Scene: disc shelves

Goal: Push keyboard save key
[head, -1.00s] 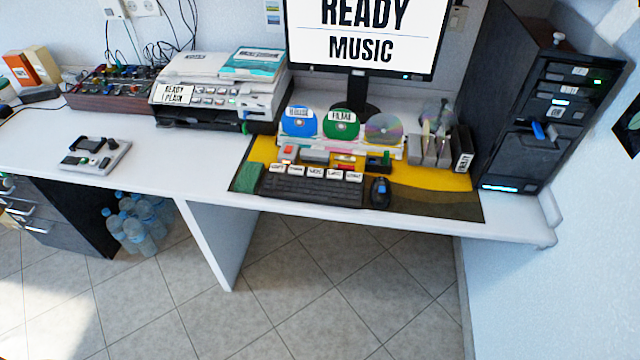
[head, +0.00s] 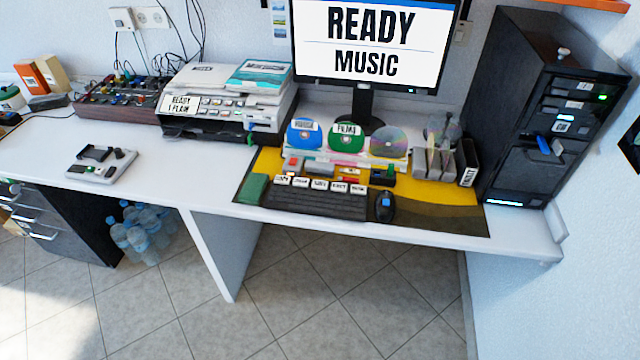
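The black keyboard (head: 314,203) lies on the yellow and dark mat on the white desk, below the monitor (head: 371,48). A row of white labelled keys (head: 319,184) runs along its back edge. Their lettering is too small to read surely, so I cannot tell which one is the save key. The monitor reads "READY" and "MUSIC". Neither of my grippers is in the head view, and nothing touches the keyboard.
A black mouse (head: 385,206) is right of the keyboard and a green block (head: 251,189) left of it. Discs (head: 346,138) stand behind it. A printer (head: 224,103) is at left and a black tower (head: 540,120) at right.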

